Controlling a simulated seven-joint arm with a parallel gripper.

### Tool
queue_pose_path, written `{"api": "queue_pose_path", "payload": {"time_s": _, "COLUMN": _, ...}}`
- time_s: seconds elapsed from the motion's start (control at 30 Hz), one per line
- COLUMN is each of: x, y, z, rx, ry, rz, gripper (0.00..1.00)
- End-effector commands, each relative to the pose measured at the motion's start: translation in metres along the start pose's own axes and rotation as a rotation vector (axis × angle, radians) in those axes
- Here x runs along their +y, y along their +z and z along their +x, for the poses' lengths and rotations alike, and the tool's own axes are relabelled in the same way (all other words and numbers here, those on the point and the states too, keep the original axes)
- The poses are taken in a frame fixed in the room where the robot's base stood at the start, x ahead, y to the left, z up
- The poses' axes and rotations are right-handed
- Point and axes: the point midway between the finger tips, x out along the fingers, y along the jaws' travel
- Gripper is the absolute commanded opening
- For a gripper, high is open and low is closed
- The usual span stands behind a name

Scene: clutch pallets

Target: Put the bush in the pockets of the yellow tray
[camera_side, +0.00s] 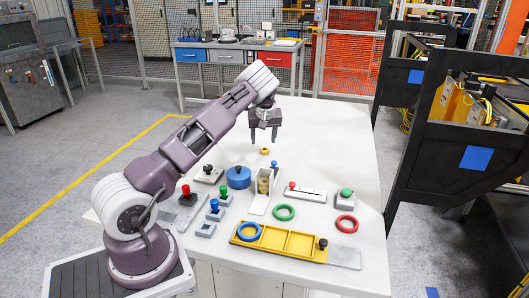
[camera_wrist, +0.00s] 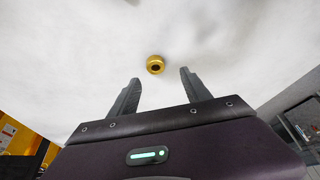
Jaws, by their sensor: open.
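A small brass-coloured bush (camera_side: 265,151) with a dark centre hole lies alone on the white table, and it also shows in the wrist view (camera_wrist: 155,64). My gripper (camera_side: 264,139) is open and empty above it, fingers pointing down; in the wrist view the bush appears just beyond the fingertips (camera_wrist: 160,77), roughly between them. The yellow tray (camera_side: 285,254) lies near the front edge of the table. A blue ring (camera_side: 248,232) sits in its left pocket; the middle and right pockets look empty. A black knob (camera_side: 323,243) stands at its right end.
Several knobbed blocks lie at left. The table's back is clear.

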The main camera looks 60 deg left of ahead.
Motion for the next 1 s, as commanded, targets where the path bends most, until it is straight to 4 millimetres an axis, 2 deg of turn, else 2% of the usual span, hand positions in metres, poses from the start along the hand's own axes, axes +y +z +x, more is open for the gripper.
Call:
{"api": "queue_pose_path", "payload": {"time_s": 0.1, "x": 0.004, "y": 0.006, "z": 0.023, "rx": -0.003, "ry": -0.003, "rz": 0.004, "gripper": 0.56}}
{"api": "queue_pose_path", "payload": {"time_s": 0.23, "x": 0.006, "y": 0.006, "z": 0.043, "rx": -0.002, "ry": -0.001, "rz": 0.002, "gripper": 0.56}}
{"api": "queue_pose_path", "payload": {"time_s": 0.5, "x": 0.006, "y": 0.006, "z": 0.049, "rx": -0.002, "ry": 0.001, "rz": 0.002, "gripper": 0.56}}
{"api": "queue_pose_path", "payload": {"time_s": 0.8, "x": 0.006, "y": 0.006, "z": 0.048, "rx": -0.002, "ry": 0.001, "rz": 0.002, "gripper": 0.0}}
{"api": "queue_pose_path", "payload": {"time_s": 1.0, "x": 0.006, "y": 0.006, "z": 0.048, "rx": -0.002, "ry": 0.001, "rz": 0.002, "gripper": 0.0}}
